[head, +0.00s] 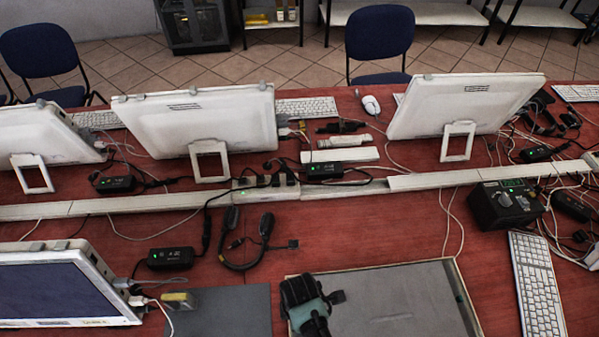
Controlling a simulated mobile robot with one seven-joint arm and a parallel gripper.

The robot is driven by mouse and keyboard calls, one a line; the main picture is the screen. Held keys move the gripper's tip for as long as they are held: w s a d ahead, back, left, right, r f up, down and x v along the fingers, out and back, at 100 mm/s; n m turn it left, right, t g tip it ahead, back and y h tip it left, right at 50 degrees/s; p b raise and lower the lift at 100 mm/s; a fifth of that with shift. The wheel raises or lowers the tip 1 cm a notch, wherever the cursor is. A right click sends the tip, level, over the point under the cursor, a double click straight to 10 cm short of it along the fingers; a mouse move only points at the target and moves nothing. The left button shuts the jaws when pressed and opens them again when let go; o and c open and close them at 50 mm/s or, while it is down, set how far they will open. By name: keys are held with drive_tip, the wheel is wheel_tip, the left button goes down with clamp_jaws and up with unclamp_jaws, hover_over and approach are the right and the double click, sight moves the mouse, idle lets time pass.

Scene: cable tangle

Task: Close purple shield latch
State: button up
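I see no purple shield latch that I can make out in the head view. A dark boxy device (505,204) with a green display stands at right.
White monitors (200,125) stand along the red table (350,235). A white cable channel (120,205) runs across it. A white keyboard (537,285) is at lower right. Blue chairs (380,40) stand behind.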

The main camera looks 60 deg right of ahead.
drive_tip(key=shift+f, duration=0.1)
drive_tip(key=shift+c, duration=0.2)
clamp_jaws()
